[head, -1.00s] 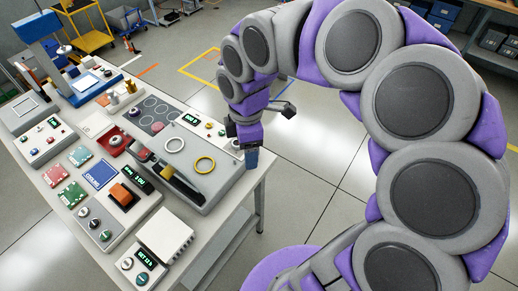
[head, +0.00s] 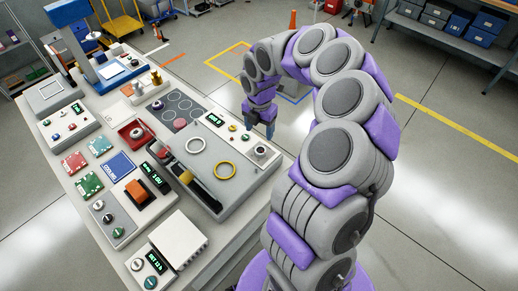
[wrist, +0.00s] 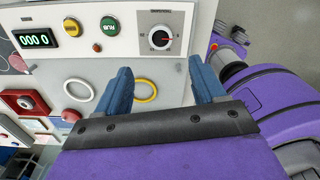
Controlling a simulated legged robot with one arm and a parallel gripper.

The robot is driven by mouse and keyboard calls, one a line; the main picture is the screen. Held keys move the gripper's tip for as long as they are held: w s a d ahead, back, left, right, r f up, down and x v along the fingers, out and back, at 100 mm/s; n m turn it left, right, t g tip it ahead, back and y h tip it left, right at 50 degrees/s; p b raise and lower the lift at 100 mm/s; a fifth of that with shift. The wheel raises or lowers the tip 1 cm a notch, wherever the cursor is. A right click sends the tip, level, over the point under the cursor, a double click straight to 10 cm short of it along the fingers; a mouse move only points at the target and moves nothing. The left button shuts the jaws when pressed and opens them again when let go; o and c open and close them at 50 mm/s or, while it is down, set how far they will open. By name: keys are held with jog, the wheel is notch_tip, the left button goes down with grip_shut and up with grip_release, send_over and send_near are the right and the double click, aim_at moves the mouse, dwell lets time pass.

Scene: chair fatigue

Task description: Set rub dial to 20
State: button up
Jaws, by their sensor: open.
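In the head view the dial (head: 262,151) sits at the right corner of the grey machine (head: 207,193). My gripper (wrist: 160,66) is open and empty, its two blue fingers spread below the dial in the wrist picture and apart from it. In the head view my gripper (head: 261,126) points down just behind the dial.
Beside the dial are a green RUB button (wrist: 109,26), a yellow button (wrist: 72,28) and a display (wrist: 35,38) reading zeros. A yellow ring (head: 225,170) and a white ring (head: 195,145) lie on the machine. Other control boxes crowd the table's left; open floor lies behind.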

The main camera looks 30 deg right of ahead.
aim_at(260, 150)
notch_tip(260, 150, down, 9)
jog(key=shift+d+f+b, duration=0.15)
jog(key=shift+f+b, duration=0.05)
jog(key=shift+b, duration=0.6)
jog(key=shift+f, duration=0.7)
jog(key=shift+d, duration=0.15)
jog(key=shift+c, duration=0.7)
jog(key=c, duration=0.9)
